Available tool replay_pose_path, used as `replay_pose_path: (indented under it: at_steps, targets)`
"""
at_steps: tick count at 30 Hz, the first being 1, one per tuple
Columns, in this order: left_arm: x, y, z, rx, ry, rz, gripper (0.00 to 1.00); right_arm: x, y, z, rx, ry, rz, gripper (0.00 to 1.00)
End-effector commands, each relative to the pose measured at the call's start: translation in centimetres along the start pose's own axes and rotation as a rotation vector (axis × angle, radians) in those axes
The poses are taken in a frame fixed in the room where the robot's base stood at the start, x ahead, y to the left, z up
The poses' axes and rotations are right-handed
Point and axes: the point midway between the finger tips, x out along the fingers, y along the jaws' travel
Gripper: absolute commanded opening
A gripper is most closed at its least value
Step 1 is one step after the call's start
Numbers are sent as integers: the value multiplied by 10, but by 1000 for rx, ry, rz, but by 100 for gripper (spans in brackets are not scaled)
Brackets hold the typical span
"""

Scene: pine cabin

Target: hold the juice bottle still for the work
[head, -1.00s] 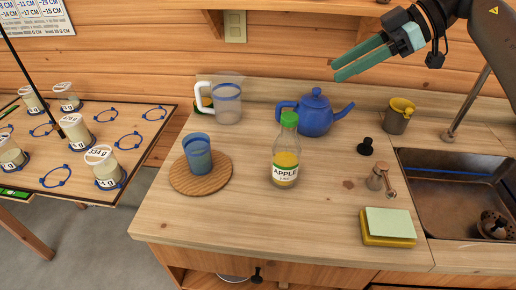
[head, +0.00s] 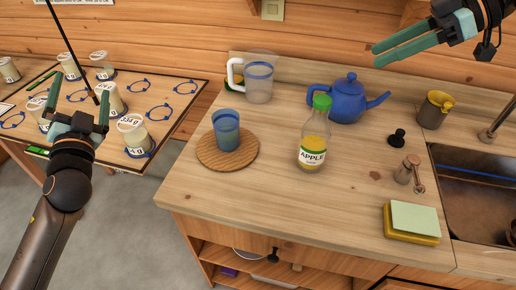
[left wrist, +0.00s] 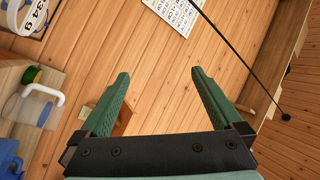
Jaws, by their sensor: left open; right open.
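The juice bottle (head: 313,136) stands upright on the wooden counter, with a green cap, a white APPLE label and yellow juice inside. My left gripper (head: 80,101) is open and empty, in front of the board of jars at the left, well away from the bottle. Its open green fingers also show in the left wrist view (left wrist: 158,105) with nothing between them. My right gripper (head: 392,54) is at the upper right, above and to the right of the bottle; it is open and empty. Nothing touches the bottle.
A blue cup (head: 227,131) stands on a round wooden board (head: 207,158) left of the bottle. A blue teapot (head: 345,102) is close behind it. A clear pitcher (head: 259,80), a pepper mill (head: 407,168), a sponge (head: 413,216) and a sink (head: 475,190) are around. The front counter is clear.

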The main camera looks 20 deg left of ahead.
Motion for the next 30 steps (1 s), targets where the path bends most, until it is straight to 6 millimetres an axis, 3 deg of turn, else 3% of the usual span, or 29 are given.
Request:
replay_pose_path:
  at_steps: [1,3,4,11,18,24,30]
  targets:
    - [7,-23,-18,-14,49,-49,100,0,0,0,0,0,0,50]
    - [14,-46,-43,-47,115,-89,100,0,0,0,0,0,0,50]
    - [17,-40,-50,-72,133,-63,100,0,0,0,0,0,0,50]
    - [9,72,-64,-229,148,291,100,0,0,0,0,0,0,50]
    - [-35,182,-104,-423,207,665,100,0,0,0,0,0,0,50]
    - [-89,248,-148,-601,267,945,100,0,0,0,0,0,0,50]
    - [-138,284,-185,-754,310,1147,100,0,0,0,0,0,0,50]
